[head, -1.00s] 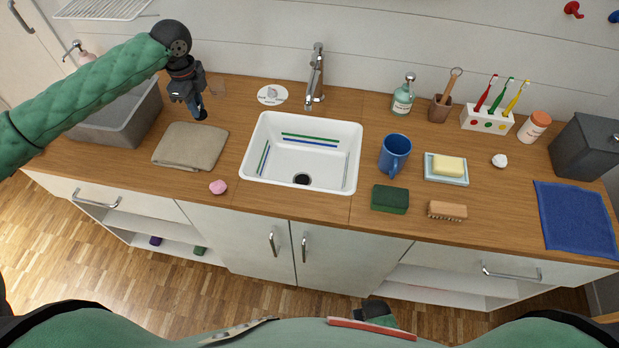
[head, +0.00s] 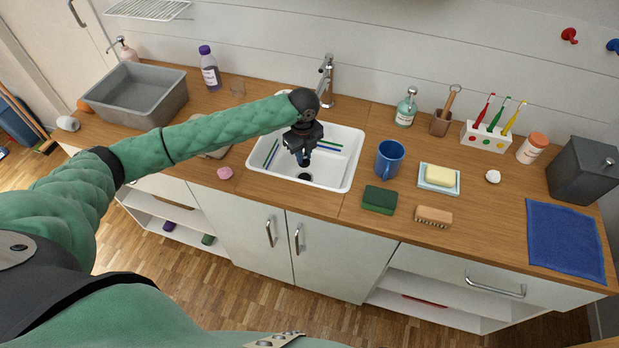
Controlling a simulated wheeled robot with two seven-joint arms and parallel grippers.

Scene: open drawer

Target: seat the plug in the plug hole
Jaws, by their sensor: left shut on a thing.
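The white sink basin (head: 343,176) is set in the wooden counter, with the dark plug hole (head: 305,177) in its floor near the front. My left gripper (head: 303,157) is over the basin, pointing down, shut on the dark plug (head: 303,162). The plug shows just above the plug hole in the picture, apart from it. The gripper hides much of the plug. My right gripper is not in view.
The tap (head: 326,82) stands behind the basin, close to my left wrist. A blue mug (head: 389,160) and a green sponge (head: 379,200) are to the right. A pink thing (head: 225,173) and a partly hidden folded cloth (head: 214,152) are to the left.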

